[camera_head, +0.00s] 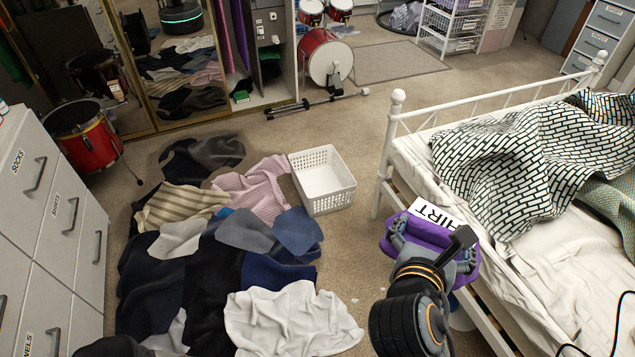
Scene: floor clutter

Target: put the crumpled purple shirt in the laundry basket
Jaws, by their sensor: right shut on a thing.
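My right gripper (432,246) is at the lower right of the head view, shut on the purple shirt (402,252). The shirt is a bunched purple bundle, partly hidden behind the fingers and wrist. It shows in front of the bed's near edge, to the right of and nearer than the basket. A white label (428,213) with the letters "HIRT" visible shows just behind it. The laundry basket (323,203) is white with perforated walls, upright on the carpet, and looks empty. My left gripper is not in view.
A wide pile of clothes (205,285) covers the floor left of the basket, with a pink striped garment (258,190) close to it. A white bed frame (397,110) stands at right, labelled drawers (40,200) at left.

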